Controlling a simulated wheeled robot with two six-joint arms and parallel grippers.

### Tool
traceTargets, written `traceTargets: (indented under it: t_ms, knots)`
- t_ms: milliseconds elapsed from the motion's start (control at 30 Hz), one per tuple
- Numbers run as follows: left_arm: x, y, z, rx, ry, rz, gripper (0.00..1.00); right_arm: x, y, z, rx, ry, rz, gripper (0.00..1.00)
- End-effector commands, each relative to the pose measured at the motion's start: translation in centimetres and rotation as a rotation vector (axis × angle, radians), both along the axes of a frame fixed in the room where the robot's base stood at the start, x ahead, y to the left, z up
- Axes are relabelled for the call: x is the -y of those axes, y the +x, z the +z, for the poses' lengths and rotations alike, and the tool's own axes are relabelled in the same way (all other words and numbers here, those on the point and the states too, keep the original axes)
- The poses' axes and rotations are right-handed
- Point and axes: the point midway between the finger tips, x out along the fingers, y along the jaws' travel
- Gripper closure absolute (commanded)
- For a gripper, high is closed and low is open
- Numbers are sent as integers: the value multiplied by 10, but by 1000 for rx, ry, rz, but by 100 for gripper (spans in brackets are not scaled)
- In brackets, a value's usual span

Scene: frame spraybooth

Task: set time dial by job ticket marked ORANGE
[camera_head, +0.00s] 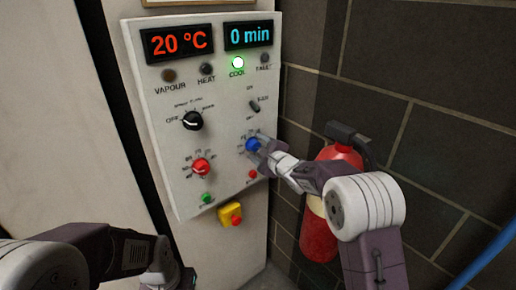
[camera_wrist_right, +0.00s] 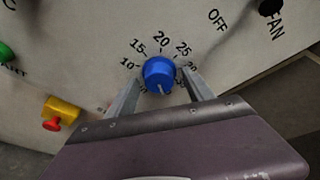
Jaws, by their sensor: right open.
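The blue time dial (camera_head: 253,145) is on the lower right of the white control panel. In the right wrist view the blue dial (camera_wrist_right: 160,70) sits among printed numbers, with 10, 15, 20 and 25 readable. Its white pointer mark faces the bottom of that view, away from the 20. My right gripper (camera_head: 265,150) is open at the dial, with one finger on each side of it; I cannot tell whether they touch it. The time display (camera_head: 249,35) reads 0 min. My left arm shows at the lower left, its fingers out of view. No ticket marked ORANGE is visible.
The panel (camera_head: 225,190) also carries a red dial (camera_head: 201,167), a black selector (camera_head: 192,121), a FAN switch (camera_head: 255,106) and a lit green COOL lamp (camera_head: 238,63). The temperature display (camera_head: 178,43) reads 20 °C. A red extinguisher (camera_head: 318,235) stands behind my right arm.

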Motion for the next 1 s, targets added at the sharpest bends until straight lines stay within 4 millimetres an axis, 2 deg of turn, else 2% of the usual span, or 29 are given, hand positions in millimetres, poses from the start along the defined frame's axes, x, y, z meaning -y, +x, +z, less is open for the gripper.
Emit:
traceTargets:
  t_ms: [133,167,300,367,767,1000]
  knots:
    - [0,0,0,0,0,0,64,0,0,0,0,0,0,39]
    - [0,0,0,0,0,0,64,0,0,0,0,0,0,42]
    - [0,0,0,0,0,0,64,0,0,-1,-1,-1,0,81]
    - [0,0,0,0,0,0,64,0,-1,-1,-2,-1,0,97]
    - [0,0,0,0,0,0,64,0,-1,-2,-4,-3,0,100]
    - [0,0,-7,0,0,0,64,0,-1,-5,24,-43,0,100]
